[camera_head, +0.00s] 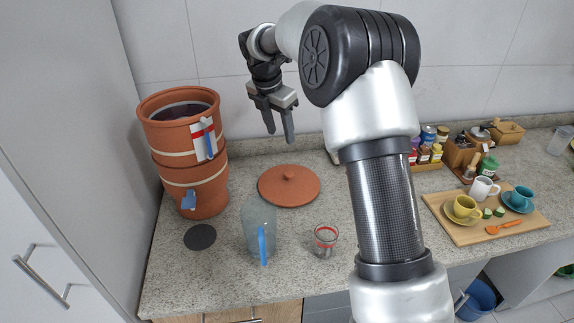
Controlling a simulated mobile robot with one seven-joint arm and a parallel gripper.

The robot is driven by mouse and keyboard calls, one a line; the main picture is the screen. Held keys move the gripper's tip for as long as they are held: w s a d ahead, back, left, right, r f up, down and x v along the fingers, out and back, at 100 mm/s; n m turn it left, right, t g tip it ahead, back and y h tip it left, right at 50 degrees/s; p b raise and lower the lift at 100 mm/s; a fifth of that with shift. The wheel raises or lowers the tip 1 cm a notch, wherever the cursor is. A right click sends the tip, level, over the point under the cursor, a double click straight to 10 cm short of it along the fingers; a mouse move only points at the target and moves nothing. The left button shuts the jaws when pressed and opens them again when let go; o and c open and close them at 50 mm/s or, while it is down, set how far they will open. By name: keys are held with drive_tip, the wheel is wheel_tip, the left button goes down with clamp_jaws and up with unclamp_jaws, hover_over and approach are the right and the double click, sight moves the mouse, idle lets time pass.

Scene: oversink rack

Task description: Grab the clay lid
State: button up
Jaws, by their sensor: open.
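The clay lid (289,186) is a round, flat, terracotta disc with a small knob on top. It lies on the speckled countertop, right of the tall terracotta pot. My gripper (279,139) points downward above and slightly left of the lid in the picture. Its two dark fingers are apart with nothing between them. The fingertips do not touch the lid.
The tall terracotta pot (188,178) with a blue tap stands at left, open on top. A clear pitcher (258,225) with a blue handle and a glass (325,240) stand in front of the lid. A wooden tray (462,233) holds cups at right.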

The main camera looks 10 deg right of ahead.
wheel_tip(320, 180, down, 2)
drive_tip(key=w+n, duration=0.1)
drive_tip(key=w, duration=0.1)
hover_over(289, 173)
drive_tip(key=s+a, duration=0.1)
wheel_tip(289, 173, down, 11)
drive_tip(key=shift+f, duration=0.15)
drive_tip(key=shift+s+x, duration=0.2)
drive_tip(key=shift+x, duration=2.55)
drive_tip(key=shift+a, duration=0.15)
clamp_jaws()
